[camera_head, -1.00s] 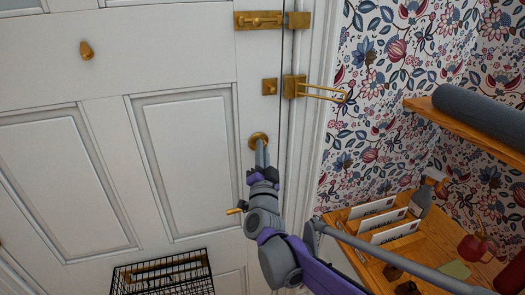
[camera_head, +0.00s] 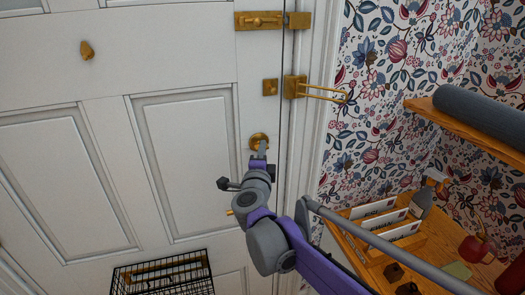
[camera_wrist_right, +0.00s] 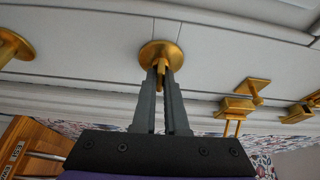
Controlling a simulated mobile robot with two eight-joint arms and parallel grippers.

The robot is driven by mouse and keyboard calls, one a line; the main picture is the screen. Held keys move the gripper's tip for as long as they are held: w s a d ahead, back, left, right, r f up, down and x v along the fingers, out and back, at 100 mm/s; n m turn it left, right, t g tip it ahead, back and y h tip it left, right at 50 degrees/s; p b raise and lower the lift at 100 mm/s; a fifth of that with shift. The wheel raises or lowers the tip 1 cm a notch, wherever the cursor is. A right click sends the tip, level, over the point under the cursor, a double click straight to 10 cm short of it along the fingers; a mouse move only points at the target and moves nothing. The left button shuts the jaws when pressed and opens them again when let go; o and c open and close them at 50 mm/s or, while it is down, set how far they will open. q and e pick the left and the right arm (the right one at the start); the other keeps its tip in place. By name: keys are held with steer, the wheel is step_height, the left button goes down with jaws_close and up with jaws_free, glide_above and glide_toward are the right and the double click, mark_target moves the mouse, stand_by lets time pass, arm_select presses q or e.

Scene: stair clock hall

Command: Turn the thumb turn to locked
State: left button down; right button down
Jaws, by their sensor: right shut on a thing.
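The thumb turn is a small brass tab on a round brass rose (camera_head: 257,138) near the right edge of the white door. In the right wrist view the rose (camera_wrist_right: 153,49) is clear, and its tab (camera_wrist_right: 161,85) sits between the two grey fingers. My right gripper (camera_head: 262,151) reaches up to the rose from below. Its fingers are shut on the tab, which also shows at the fingertips (camera_wrist_right: 163,78) in the wrist view. The fingers hide much of the tab, so its exact angle is hard to read. My left gripper is out of view.
Above are a brass bolt (camera_head: 262,20) and a brass latch with a long loop (camera_head: 297,88) at the frame. A wire basket (camera_head: 160,272) hangs low on the door. A wooden shelf (camera_head: 480,130) and a letter rack (camera_head: 405,243) stand at the right.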

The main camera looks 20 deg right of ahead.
steer(key=shift+m, duration=0.3)
stand_by(0.4)
steer(key=c, duration=1)
jaws_free()
steer(key=shift+o, duration=0.2)
steer(key=shift+s, duration=0.1)
steer(key=b+v, duration=0.1)
steer(key=v, duration=0.9)
steer(key=shift+s+r, duration=0.15)
steer(key=shift+s, duration=0.15)
steer(key=shift+a, duration=0.1)
